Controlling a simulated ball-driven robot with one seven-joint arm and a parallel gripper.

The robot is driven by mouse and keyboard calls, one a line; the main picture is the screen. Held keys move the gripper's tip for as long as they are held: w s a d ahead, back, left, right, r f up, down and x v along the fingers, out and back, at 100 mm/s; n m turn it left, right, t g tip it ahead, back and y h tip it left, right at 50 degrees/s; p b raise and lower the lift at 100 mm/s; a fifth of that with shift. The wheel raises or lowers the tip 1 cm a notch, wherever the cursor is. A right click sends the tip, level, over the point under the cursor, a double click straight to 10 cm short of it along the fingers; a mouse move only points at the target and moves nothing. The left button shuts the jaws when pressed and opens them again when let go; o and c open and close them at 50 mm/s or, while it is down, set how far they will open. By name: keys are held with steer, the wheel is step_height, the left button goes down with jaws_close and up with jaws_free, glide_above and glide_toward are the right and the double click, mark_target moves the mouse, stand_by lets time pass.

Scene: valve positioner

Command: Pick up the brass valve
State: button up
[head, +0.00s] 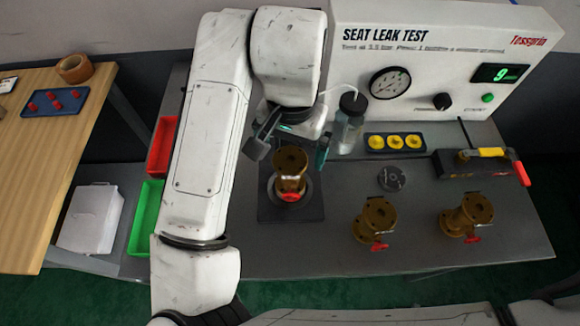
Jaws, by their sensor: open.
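Three brass valves with red handles stand on the grey bench. One brass valve (290,165) stands upright on a dark square base (300,209). A second brass valve (377,218) stands to its right, and a third brass valve (467,213) stands further right. My gripper (290,152) is open, its fingers spread to the left and right of the top of the valve on the base. I see no clear contact, and cannot tell the exact height of the fingertips against the valve. Part of the gripper is hidden behind my arm's wrist.
A clear bottle (349,125) stands close right of my gripper. Behind are a tray of yellow caps (395,142) and the leak test panel (440,50). A clamp fixture (483,162) is at right. Red (162,146) and green (146,218) bins are left of my arm.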

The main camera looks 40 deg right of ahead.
mark_target(290, 159)
steer(key=shift+a+f+b, duration=0.1)
steer(key=shift+f+b, duration=0.2)
steer(key=shift+f, duration=3.05)
steer(key=shift+c, duration=0.2)
jaws_close()
